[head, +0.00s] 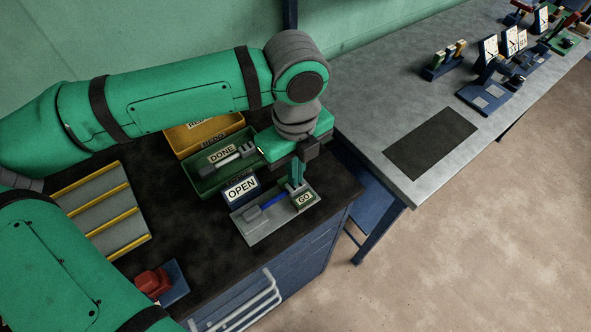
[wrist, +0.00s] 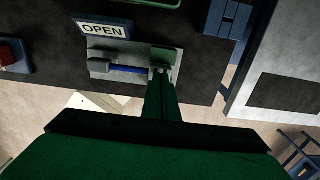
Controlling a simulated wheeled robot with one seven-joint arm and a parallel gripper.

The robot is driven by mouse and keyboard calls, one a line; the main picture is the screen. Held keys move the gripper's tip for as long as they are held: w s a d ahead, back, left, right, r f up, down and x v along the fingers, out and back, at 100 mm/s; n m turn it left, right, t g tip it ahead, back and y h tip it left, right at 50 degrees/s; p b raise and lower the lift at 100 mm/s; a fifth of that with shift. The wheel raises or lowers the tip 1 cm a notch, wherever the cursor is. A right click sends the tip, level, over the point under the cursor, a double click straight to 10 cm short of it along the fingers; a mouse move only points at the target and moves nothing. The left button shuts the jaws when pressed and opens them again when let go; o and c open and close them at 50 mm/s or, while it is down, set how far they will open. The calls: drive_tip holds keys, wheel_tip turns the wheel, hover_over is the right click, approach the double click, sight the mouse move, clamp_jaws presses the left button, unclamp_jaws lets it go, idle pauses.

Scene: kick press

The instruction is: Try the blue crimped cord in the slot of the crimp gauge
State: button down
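The crimp gauge is a light grey plate (head: 262,233) with a block marked GO (head: 303,198) at its right end. It also shows in the wrist view (wrist: 132,54). The blue crimped cord (head: 272,201) lies along the plate, with a grey piece at its left end. In the wrist view the cord (wrist: 128,69) runs right to my fingertips. My gripper (head: 294,187) points down beside the GO block, its fingers close together on the cord's right end. The fingers hide that end, so I cannot tell whether it sits in the slot.
An OPEN sign (head: 241,188) stands close behind the gauge. Behind it are a green DONE tray (head: 204,187) holding a grey-ended piece, and a yellow REDO tray (head: 181,143). A yellow-ribbed rack (head: 103,212) and red device (head: 152,281) lie left. The bench front is clear.

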drive_tip(key=shift+f, duration=0.6)
idle(1.1)
drive_tip(key=shift+r, duration=1.25)
drive_tip(key=shift+w+r, duration=0.2)
drive_tip(key=shift+r, duration=1.05)
drive_tip(key=shift+s+d, duration=0.15)
drive_tip(key=shift+d, duration=0.05)
drive_tip(key=shift+a, duration=0.1)
drive_tip(key=shift+s+a, duration=0.1)
drive_tip(key=shift+a, duration=0.1)
